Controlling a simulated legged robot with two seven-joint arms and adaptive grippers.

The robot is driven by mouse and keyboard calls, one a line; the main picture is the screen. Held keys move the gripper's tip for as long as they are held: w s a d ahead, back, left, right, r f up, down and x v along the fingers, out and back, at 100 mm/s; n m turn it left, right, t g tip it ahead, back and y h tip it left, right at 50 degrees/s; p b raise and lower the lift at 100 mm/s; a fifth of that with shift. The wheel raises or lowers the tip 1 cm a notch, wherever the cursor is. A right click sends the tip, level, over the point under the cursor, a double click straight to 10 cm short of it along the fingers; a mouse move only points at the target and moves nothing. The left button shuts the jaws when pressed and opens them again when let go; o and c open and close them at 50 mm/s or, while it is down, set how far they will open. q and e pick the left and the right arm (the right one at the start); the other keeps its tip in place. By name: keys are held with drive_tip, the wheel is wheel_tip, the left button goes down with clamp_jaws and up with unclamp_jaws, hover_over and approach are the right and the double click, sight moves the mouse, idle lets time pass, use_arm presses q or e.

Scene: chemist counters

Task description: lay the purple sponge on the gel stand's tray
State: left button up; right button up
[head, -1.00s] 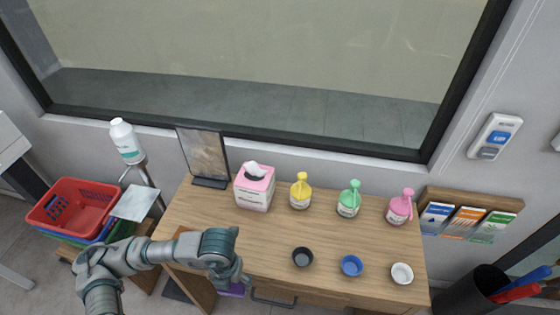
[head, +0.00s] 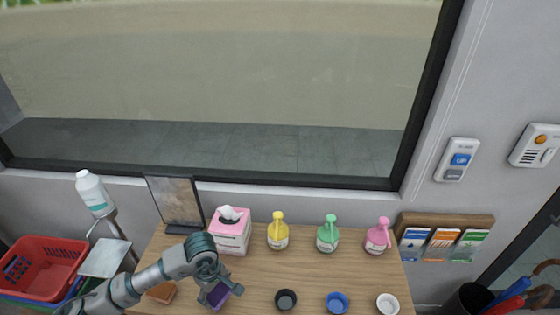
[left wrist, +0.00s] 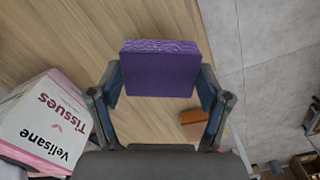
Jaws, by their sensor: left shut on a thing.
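The purple sponge (head: 218,297) is held in my left gripper (head: 214,292), over the left front part of the wooden counter. In the left wrist view the purple sponge (left wrist: 160,72) sits squarely between the two fingers of the left gripper (left wrist: 158,85). The gel stand holds a white bottle (head: 93,190) on a metal pole left of the counter. Its tray is the pale flat plate (head: 105,258) below the bottle, and it looks bare. The gripper is to the right of the tray. My right gripper is not in view.
A pink tissue box (head: 231,233) and a dark framed board (head: 176,205) stand behind the gripper. An orange-brown block (head: 162,293) lies near my left arm. Yellow, green and pink bottles and small cups are to the right. A red basket (head: 42,268) is beside the tray.

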use_arm(q)
drive_tip(key=w+m, duration=0.1)
drive_tip(key=m, duration=0.1)
drive_tip(key=w+m, duration=0.1)
drive_tip(key=m, duration=0.1)
drive_tip(key=w+a+m, duration=0.1)
drive_tip(key=m, duration=0.1)
drive_tip(key=shift+f+m, duration=0.2)
drive_tip(key=shift+m, duration=0.1)
drive_tip(key=w+m, duration=0.1)
drive_tip(key=m, duration=0.1)
drive_tip(key=w+m, duration=0.1)
drive_tip(key=m, duration=0.1)
drive_tip(key=shift+a+f+m, duration=0.1)
drive_tip(key=shift+a+m, duration=0.3)
